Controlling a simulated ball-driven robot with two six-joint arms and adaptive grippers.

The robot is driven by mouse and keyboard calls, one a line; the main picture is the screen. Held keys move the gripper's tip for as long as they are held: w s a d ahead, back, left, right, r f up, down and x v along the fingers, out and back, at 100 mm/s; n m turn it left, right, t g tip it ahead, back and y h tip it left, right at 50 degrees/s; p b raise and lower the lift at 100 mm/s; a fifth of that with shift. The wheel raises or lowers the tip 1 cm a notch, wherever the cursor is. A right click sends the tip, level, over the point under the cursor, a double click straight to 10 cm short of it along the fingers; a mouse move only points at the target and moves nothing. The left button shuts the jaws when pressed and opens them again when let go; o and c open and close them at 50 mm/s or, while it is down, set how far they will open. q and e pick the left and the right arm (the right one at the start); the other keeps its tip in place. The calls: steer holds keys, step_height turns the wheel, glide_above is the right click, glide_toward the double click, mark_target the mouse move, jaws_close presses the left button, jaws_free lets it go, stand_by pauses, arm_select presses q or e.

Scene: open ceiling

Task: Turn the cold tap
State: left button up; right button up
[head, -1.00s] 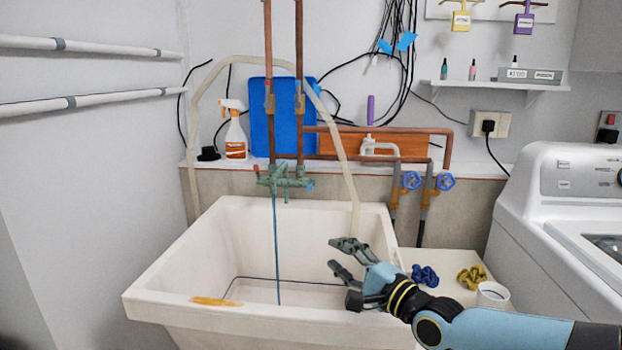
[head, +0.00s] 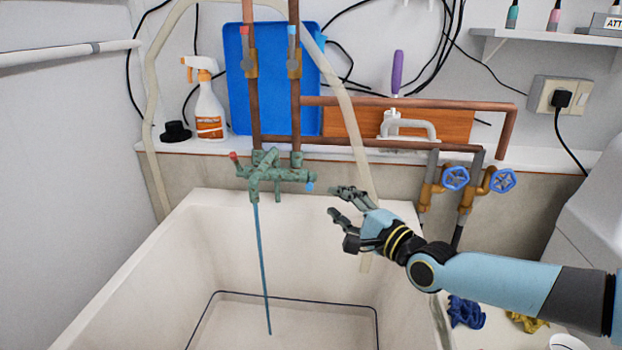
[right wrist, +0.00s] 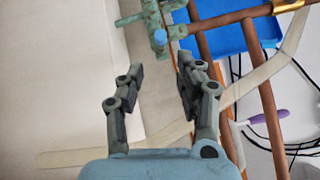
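The green mixer tap (head: 270,175) is fixed to copper pipes above the sink. A thin blue stream or cord hangs from its spout. Its left end has a red tip (head: 234,156) and its right end has a blue tip (head: 310,187), the cold tap. My right gripper (head: 338,203) is open and empty, just to the right of the blue tip and apart from it. In the right wrist view, the blue tip (right wrist: 160,37) lies ahead of and between the open fingers (right wrist: 160,75). My left gripper is not in view.
The white sink (head: 130,260) lies below the tap. A pale hose (head: 345,110) passes close behind my right gripper. Two blue valve wheels (head: 455,178) stand to the right. A spray bottle (head: 208,110) and blue tray (head: 272,90) are behind on the ledge.

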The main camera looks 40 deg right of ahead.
mark_target(311, 181)
steer(key=w, duration=0.3)
steer(key=w+b, duration=0.1)
steer(key=w, duration=0.2)
steer(key=w+b, duration=0.1)
steer(key=w, duration=0.2)
steer(key=shift+d+r, duration=0.2)
steer(key=shift+d, duration=0.2)
steer(key=shift+w+r, duration=0.1)
steer(key=shift+w, duration=0.3)
steer(key=shift+c, duration=0.2)
